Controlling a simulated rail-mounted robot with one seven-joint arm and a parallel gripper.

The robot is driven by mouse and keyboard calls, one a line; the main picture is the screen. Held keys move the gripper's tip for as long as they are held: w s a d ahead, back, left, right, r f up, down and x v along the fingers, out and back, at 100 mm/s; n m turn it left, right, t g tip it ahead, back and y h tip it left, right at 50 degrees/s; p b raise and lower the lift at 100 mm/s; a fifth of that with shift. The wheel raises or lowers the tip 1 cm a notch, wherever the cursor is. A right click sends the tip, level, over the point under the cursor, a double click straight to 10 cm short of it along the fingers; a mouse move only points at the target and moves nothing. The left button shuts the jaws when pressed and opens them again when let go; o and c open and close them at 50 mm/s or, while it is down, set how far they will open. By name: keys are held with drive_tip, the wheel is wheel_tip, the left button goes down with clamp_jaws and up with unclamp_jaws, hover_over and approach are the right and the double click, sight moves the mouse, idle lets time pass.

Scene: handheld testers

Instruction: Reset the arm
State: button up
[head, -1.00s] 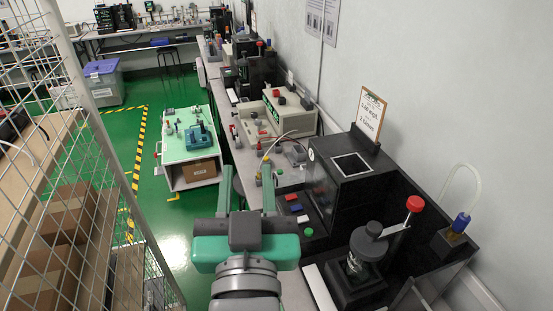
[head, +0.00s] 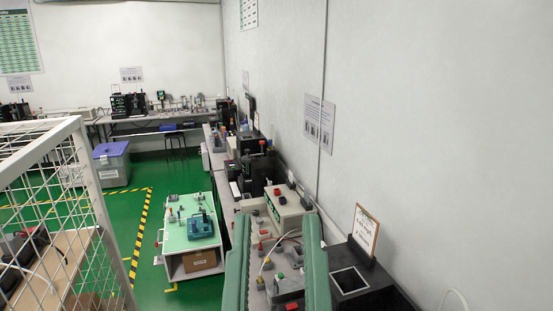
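My gripper (head: 276,220) is at the bottom of the head view, right of the middle. Its two long green fingers point away from me and stand well apart. Nothing is held between them; the bench and its small parts show through the gap. The gripper's base and the rest of my arm are out of the frame. The fingers hide parts of the bench, and whether they touch anything there cannot be told.
A beige device (head: 288,207) and a black box (head: 347,281) with a clipboard (head: 364,230) are near the fingers. A wire cage (head: 55,215) stands at left. A green-topped cart (head: 178,232) stands on open green floor (head: 140,270).

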wheel_tip(320, 180, up, 27)
drive_tip(key=p, duration=2.2)
drive_tip(key=shift+a+p, duration=0.15)
drive_tip(key=shift+p, duration=0.25)
